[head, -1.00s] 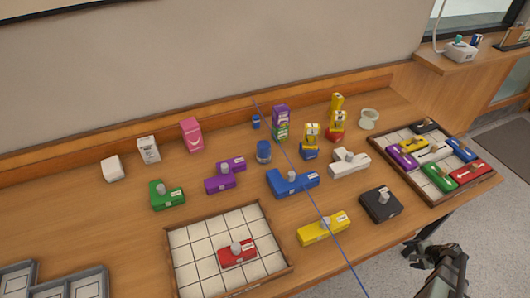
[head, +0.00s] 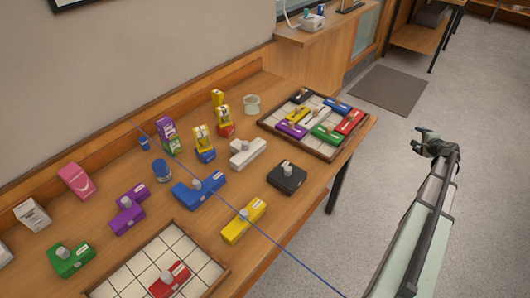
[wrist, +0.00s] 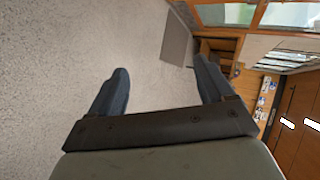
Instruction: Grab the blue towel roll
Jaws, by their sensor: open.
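A short blue cylinder (head: 162,171), which looks like the blue towel roll, stands upright on the wooden table (head: 120,255). It is left of a blue block with a grey knob (head: 199,189). A smaller blue item (head: 144,143) stands behind it near the wall; it is too small to identify. My gripper (head: 425,138) is beyond the table's right end, over the floor and far from the blue cylinder. In the wrist view my gripper (wrist: 162,75) is open, with nothing between its fingers. The blue cylinder cannot be made out there.
Purple, green, yellow, white and black knobbed blocks lie around the cylinder. A tiled tray with a red block (head: 170,280) is in front. A fuller tray (head: 345,152) is at the right end. Small boxes and a white cup (head: 251,104) stand behind. Floor at right is open.

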